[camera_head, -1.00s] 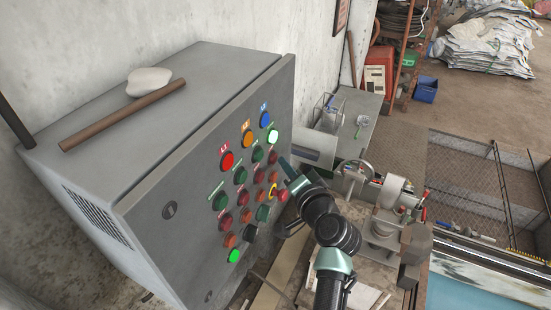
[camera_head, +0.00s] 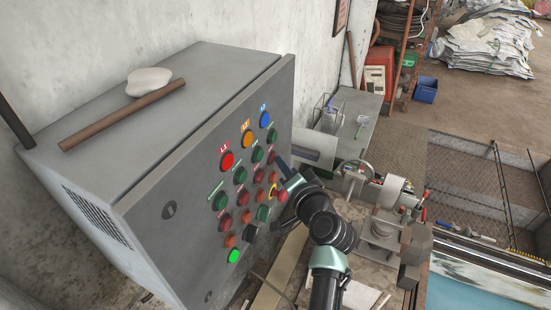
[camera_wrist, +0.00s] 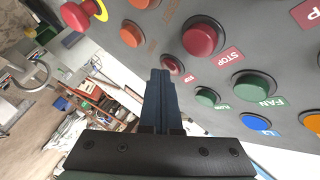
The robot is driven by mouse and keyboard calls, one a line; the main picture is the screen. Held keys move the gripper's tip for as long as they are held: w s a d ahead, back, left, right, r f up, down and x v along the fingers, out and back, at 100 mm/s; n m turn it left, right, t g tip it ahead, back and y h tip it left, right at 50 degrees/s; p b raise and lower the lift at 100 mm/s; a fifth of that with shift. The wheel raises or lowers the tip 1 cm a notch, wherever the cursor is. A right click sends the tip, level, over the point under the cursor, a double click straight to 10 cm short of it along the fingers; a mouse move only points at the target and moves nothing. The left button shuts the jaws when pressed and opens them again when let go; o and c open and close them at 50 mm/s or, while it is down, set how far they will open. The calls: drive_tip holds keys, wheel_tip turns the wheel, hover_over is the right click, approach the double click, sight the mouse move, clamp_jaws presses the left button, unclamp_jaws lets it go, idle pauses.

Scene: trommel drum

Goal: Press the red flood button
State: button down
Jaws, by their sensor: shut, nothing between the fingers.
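The grey control cabinet (camera_head: 190,215) has rows of coloured buttons on its front panel. In the wrist view a small red button (camera_wrist: 172,63), with a red STOP label beside it, lies right at my fingertips; it seems to be the red flood button. I cannot tell whether it is touched or pressed in. A green button (camera_wrist: 207,97) sits beside it; its small label is hard to read. My gripper (camera_wrist: 160,75) is shut and empty, pointing at the panel. In the head view my gripper (camera_head: 284,166) is at the panel's right edge, by the upper red button (camera_head: 272,158).
A larger red STOP button (camera_wrist: 203,37) and a green FAN button (camera_wrist: 255,85) are close by. A red mushroom button (camera_wrist: 76,15) on a yellow ring stands out from the panel. A cluttered workbench (camera_head: 350,210) lies right of the cabinet.

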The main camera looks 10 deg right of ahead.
idle(0.3)
drive_tip(key=shift+s+d, duration=0.5)
drive_tip(key=shift+d, duration=0.2)
drive_tip(key=s+d, duration=0.1)
drive_tip(key=s+d+b, duration=0.1)
drive_tip(key=d, duration=0.2)
drive_tip(key=shift+s+d, duration=0.1)
drive_tip(key=shift+s, duration=0.3)
idle(0.5)
